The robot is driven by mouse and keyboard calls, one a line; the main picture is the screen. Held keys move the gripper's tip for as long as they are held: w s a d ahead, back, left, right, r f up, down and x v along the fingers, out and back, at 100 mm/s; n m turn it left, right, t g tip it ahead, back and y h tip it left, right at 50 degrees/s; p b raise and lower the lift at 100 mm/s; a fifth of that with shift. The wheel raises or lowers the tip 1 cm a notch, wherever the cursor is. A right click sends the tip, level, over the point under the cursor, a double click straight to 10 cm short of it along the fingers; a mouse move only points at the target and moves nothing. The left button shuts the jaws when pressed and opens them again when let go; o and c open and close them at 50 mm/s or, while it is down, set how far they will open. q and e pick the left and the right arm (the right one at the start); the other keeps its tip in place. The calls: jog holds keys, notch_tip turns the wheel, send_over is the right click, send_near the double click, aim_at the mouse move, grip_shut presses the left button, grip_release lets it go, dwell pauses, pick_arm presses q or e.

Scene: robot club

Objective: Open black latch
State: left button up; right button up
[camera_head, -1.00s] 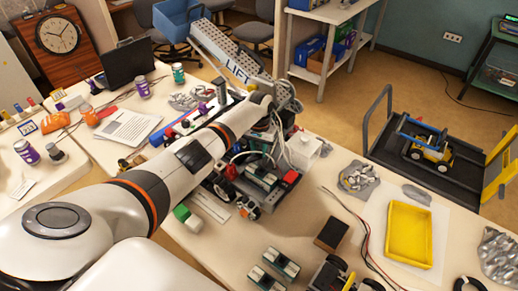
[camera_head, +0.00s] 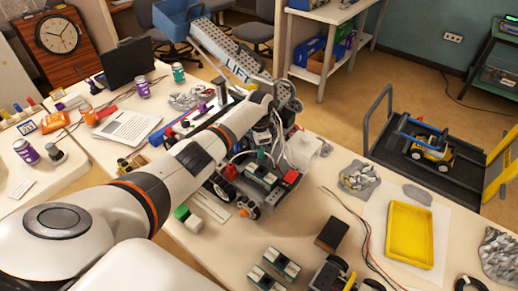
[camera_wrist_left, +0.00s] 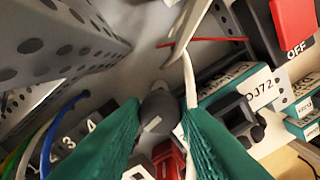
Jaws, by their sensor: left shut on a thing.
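My left gripper (camera_head: 262,155) reaches down into a cluttered wheeled machine (camera_head: 262,185) on the table; the arm partly hides the contact. In the left wrist view its two green fingers (camera_wrist_left: 160,108) are closed around a dark, rounded piece (camera_wrist_left: 157,112). This piece may be the black latch, but I cannot tell for sure. To its right is a black block with raised parts (camera_wrist_left: 240,120), beside a teal module labelled DJ72 (camera_wrist_left: 228,86). My right gripper does not show.
A translucent box (camera_head: 303,150) stands at the machine's right side. Perforated grey metal (camera_wrist_left: 50,45), a red OFF switch (camera_wrist_left: 293,20) and loose wires crowd the fingers. A yellow tray (camera_head: 409,235) and a dark block (camera_head: 332,235) lie to the right on the table.

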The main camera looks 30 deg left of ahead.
pick_arm(q)
jog(key=shift+m, duration=0.9)
jog(key=shift+r, duration=0.1)
jog(key=o, duration=1)
notch_tip(320, 180, up, 7)
jog(key=shift+r+b, duration=0.2)
jog(key=shift+b, duration=0.4)
